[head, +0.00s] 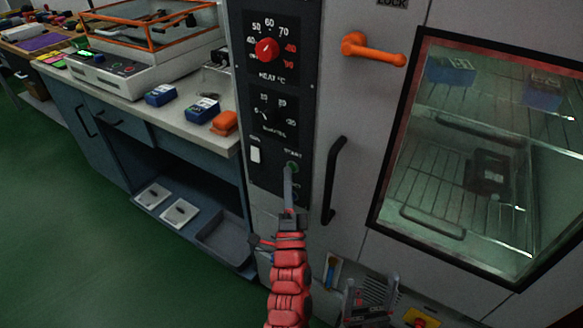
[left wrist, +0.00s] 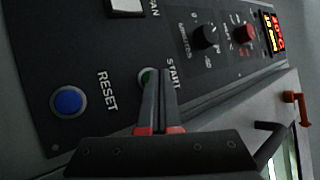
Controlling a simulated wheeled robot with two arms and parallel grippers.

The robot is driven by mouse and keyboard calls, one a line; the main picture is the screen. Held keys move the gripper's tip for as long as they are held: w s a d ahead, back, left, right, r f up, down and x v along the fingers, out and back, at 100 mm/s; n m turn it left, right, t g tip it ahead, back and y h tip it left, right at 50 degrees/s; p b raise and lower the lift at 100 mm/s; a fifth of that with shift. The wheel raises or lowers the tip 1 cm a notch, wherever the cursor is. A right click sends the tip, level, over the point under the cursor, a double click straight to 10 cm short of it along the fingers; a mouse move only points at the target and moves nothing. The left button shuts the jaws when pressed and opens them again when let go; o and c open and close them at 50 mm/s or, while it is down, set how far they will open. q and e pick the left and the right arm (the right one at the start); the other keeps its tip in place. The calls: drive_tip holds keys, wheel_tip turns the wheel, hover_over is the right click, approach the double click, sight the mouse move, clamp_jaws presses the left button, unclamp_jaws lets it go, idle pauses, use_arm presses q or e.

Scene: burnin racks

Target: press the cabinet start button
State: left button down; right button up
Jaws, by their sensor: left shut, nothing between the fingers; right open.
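The green start button (head: 292,166) is on the dark control panel of the cabinet. In the left wrist view the start button (left wrist: 147,75) shows beside the START label, partly covered by my fingertips. My left gripper (head: 289,172) is shut and empty, its thin grey fingers reaching up to the button. In the left wrist view the closed left gripper (left wrist: 160,82) has its tips at the button's edge. I cannot tell whether they touch it or whether it is pressed in.
A blue reset button (left wrist: 68,101) sits near start. A black handle (head: 333,180) and orange latch (head: 373,49) stick out at right. A bench (head: 180,124) stands left.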

use_arm(q)
drive_tip(key=shift+w+d, duration=0.2)
idle(0.3)
drive_tip(key=shift+s+a, duration=0.1)
drive_tip(key=shift+s+a+p, duration=0.4)
drive_tip(key=shift+s+p, duration=0.15)
drive_tip(key=shift+p, duration=0.1)
drive_tip(key=shift+s+a+p, duration=0.7)
drive_tip(key=shift+s+a, duration=0.05)
drive_tip(key=shift+s, duration=0.3)
drive_tip(key=shift+s+a+p, duration=0.65)
drive_tip(key=shift+s+a, duration=0.1)
drive_tip(key=shift+s, duration=0.25)
